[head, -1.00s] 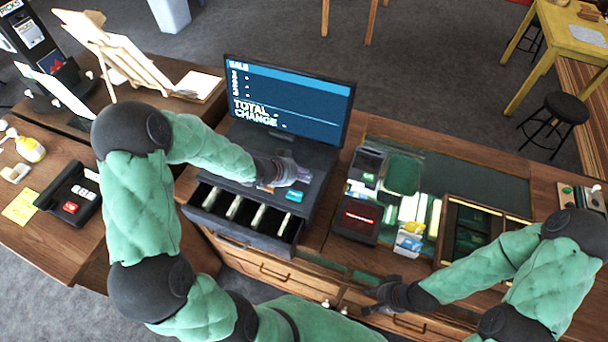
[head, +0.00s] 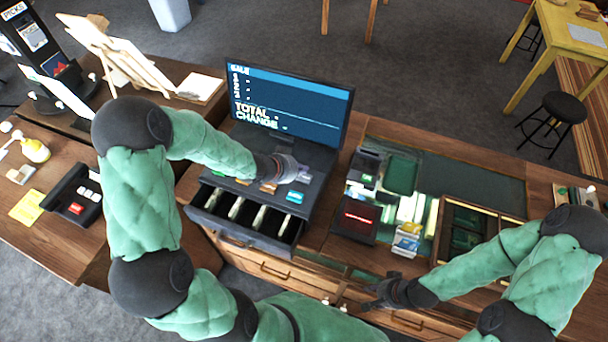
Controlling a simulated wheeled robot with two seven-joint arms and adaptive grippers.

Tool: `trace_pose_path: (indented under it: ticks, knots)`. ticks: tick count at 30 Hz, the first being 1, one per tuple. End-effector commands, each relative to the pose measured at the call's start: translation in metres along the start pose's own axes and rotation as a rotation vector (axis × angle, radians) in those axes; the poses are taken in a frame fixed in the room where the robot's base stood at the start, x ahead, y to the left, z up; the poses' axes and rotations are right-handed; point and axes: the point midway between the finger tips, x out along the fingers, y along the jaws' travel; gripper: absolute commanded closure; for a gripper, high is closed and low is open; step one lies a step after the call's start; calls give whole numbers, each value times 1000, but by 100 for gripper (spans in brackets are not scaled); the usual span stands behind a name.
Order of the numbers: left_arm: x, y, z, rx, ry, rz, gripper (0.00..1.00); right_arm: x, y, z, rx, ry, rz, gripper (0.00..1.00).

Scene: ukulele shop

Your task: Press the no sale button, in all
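The cash register (head: 318,160) stands on the wooden counter, with its lit screen (head: 285,100) showing SALE, TOTAL and CHANGE. Its drawer (head: 262,236) is open at the front, with pale dividers between the compartments. My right gripper (head: 371,296) hangs by the counter's front edge, away from the register.
A dark card terminal (head: 356,218) and a card holder (head: 406,241) stand right of the register. A glass-topped case section (head: 465,170) lies further right. A dark device with a red key (head: 77,200) is on the left counter.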

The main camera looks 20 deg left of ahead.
Motion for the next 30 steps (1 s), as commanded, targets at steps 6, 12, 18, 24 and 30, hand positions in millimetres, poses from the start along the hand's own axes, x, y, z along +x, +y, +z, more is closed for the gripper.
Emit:
trace_pose_path:
  ticks: [6, 12, 18, 24, 30]
  knots:
    - [-16, 0, -17, 0, 0, 0, 100, -22, -8, 1, 0, 0, 0, 60]
    - [-28, 0, -28, 1, 0, 0, 100, -38, -13, 1, 0, 0, 0, 60]
    - [-29, 0, -30, 1, 0, 0, 100, -39, -14, 1, 0, 0, 0, 60]
    - [-28, 0, -29, 0, 0, 0, 100, -39, -14, 1, 0, 0, 0, 60]
    - [-28, 0, -29, 0, 0, 0, 100, -39, -14, 1, 0, 0, 0, 60]
